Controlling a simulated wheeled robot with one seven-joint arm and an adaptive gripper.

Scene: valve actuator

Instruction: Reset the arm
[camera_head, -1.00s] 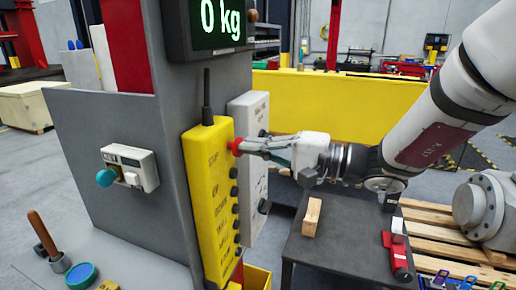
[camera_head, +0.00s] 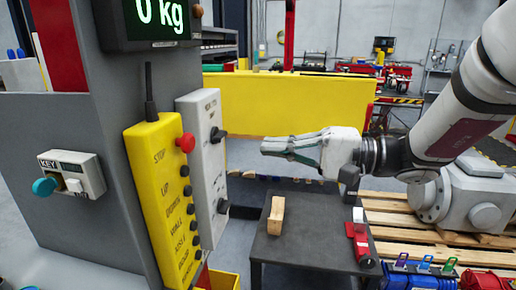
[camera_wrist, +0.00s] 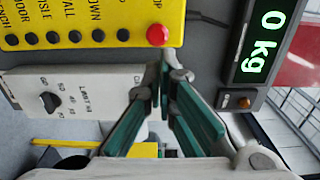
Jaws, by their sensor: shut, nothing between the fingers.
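My gripper (camera_head: 265,149) is shut and empty, its fingers pointing left in the head view. It hovers in free air to the right of the yellow button box (camera_head: 163,215) and the white control panel (camera_head: 207,160). The red stop button (camera_head: 185,143) is at the top of the yellow box, with a clear gap to the fingertips in the head view. In the wrist view the closed fingers (camera_wrist: 166,72) appear just below the red button (camera_wrist: 158,35).
A grey table (camera_head: 310,235) with a wooden block (camera_head: 276,215) and a red tool (camera_head: 360,240) stands below my gripper. A pallet (camera_head: 400,215) carries a grey valve part (camera_head: 470,195) at right. A 0 kg display (camera_head: 160,18) and a key switch (camera_head: 72,175) are at left.

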